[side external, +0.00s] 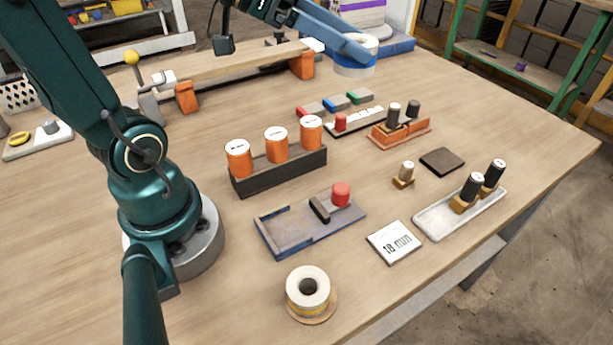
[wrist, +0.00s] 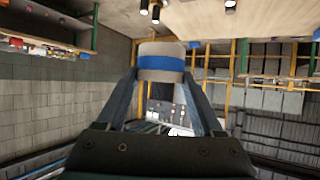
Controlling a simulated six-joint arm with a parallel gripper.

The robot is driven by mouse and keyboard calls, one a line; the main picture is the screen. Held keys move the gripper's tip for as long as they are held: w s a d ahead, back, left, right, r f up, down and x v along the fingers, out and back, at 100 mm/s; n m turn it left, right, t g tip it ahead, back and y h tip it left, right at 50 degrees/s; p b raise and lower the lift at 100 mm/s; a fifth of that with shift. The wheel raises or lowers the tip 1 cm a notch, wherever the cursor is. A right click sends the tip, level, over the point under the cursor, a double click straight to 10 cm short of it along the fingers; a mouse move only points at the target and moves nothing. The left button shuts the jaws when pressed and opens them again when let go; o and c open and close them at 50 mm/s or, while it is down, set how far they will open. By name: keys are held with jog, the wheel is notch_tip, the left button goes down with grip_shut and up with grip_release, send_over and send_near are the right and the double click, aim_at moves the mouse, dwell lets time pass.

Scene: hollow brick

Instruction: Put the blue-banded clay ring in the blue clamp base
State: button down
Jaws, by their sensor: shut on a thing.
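My gripper (side external: 357,50) is at the far end of the table, shut on a pale clay ring with a blue band (side external: 355,66). In the wrist view the blue-banded ring (wrist: 161,62) sits between the two fingertips (wrist: 161,78), its band running across it. I cannot tell whether the ring touches the table. The blue clamp base (side external: 283,238) lies near the front middle, well apart from my gripper. It is a flat, worn blue plate with a dark clamp bar (side external: 319,209) and a red knob (side external: 341,194) at its right end.
A yellow-banded ring (side external: 308,291) sits on a round wooden disc in front. A dark rack (side external: 280,174) of orange cylinders stands behind the base. An "18 min" card (side external: 394,242) and a white tray (side external: 432,222) lie to the right. A blue tray (side external: 398,47) is behind the held ring.

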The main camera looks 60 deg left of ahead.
jog(key=s+d+f+m+g+h, duration=0.2)
jog(key=s+d+f+m+g, duration=0.1)
jog(key=d+f, duration=0.3)
jog(key=s+d+f+m+g+h, duration=0.3)
jog(key=s+d+f+m+g, duration=0.1)
jog(key=d+f+m+g, duration=0.1)
jog(key=d+f+m, duration=0.1)
jog(key=d+f, duration=0.1)
jog(key=d, duration=0.1)
jog(key=shift+d+m+h, duration=0.15)
jog(key=shift+m+h, duration=0.15)
jog(key=shift+f, duration=0.1)
jog(key=shift+f, duration=4.75)
jog(key=shift+f, duration=0.15)
jog(key=shift+c, duration=0.2)
grip_release()
